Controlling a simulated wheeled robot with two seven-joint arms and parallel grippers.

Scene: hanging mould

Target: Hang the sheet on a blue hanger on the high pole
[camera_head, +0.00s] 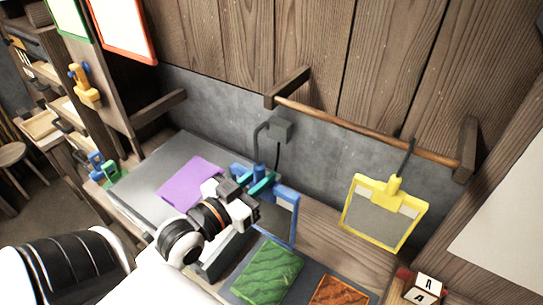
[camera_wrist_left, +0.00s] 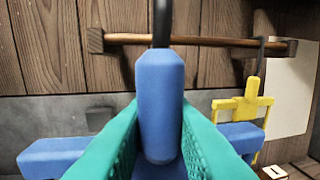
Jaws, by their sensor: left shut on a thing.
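My left gripper (camera_head: 262,183), with teal fingers, is shut on the blue stem of a blue hanger (camera_wrist_left: 160,100). In the head view the hanger (camera_head: 285,192) is in front of the grey wall, with a grey blue-edged sheet (camera_head: 280,222) below its bar, partly hidden by my gripper. Its dark hook rises above the stem, left of and apart from the wooden pole (camera_head: 370,131) in the head view. In the wrist view the hook overlaps the pole (camera_wrist_left: 200,41); its top is out of frame. My right gripper is not in view.
A yellow hanger with a yellow-edged sheet (camera_head: 384,215) hangs at the pole's right part. The pole's left and middle are clear. A grey box (camera_head: 280,130) is on the wall. Purple (camera_head: 189,183), green (camera_head: 268,272) and orange (camera_head: 338,292) pieces lie below.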

